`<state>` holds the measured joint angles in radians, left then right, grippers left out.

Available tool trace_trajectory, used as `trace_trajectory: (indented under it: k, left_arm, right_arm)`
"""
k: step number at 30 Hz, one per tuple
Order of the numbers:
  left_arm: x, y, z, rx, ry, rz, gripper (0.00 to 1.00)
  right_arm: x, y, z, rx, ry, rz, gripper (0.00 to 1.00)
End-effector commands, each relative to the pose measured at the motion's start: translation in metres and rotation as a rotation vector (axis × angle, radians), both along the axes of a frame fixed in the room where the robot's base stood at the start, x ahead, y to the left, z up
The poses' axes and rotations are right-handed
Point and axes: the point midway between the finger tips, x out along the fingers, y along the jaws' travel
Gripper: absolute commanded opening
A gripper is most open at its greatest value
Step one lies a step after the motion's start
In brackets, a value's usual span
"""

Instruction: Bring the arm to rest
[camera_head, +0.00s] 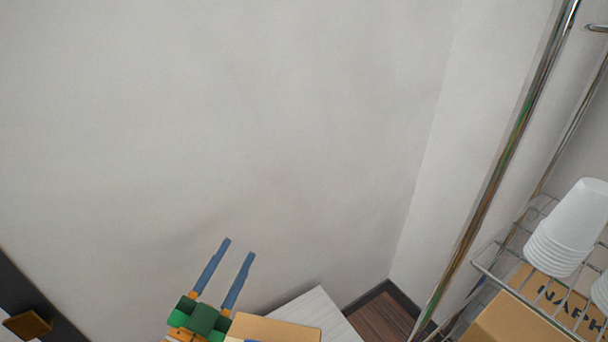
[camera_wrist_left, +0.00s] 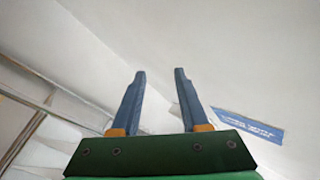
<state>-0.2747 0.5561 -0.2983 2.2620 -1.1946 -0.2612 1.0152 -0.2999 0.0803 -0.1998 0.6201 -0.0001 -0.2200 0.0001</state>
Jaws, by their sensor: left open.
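My left gripper (camera_head: 239,248) shows at the bottom of the head view, with two blue fingers pointing up and slightly right in front of the grey wall. Its fingers are apart and nothing is between them. In the left wrist view the same gripper (camera_wrist_left: 160,75) is open and empty, with the pale wall behind it. My right gripper is in neither view.
A wire rack (camera_head: 481,266) stands at the right with stacked white cups (camera_head: 567,230) and a cardboard box (camera_head: 510,318). A pale tabletop (camera_head: 316,312) lies low, just right of the left gripper. A blue sign (camera_wrist_left: 246,125) shows in the wrist view. The wall area above is clear.

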Motion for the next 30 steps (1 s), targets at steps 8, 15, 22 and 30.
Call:
trace_trajectory:
  k: [8,15,22,30]
  left_arm:
    - [-0.066,0.098,-0.159,-0.227,0.845,0.624,0.44]
    - [-0.167,0.047,-0.227,-0.169,1.442,0.483,0.44]
    - [-0.178,0.036,-0.297,-0.132,1.565,0.440,0.44]
    - [-0.222,0.042,-0.404,-0.095,1.644,0.447,0.44]
  right_arm:
    - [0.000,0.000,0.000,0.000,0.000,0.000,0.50]
    - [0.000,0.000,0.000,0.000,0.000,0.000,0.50]
    - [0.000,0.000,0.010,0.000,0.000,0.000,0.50]
    - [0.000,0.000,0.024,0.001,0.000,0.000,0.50]
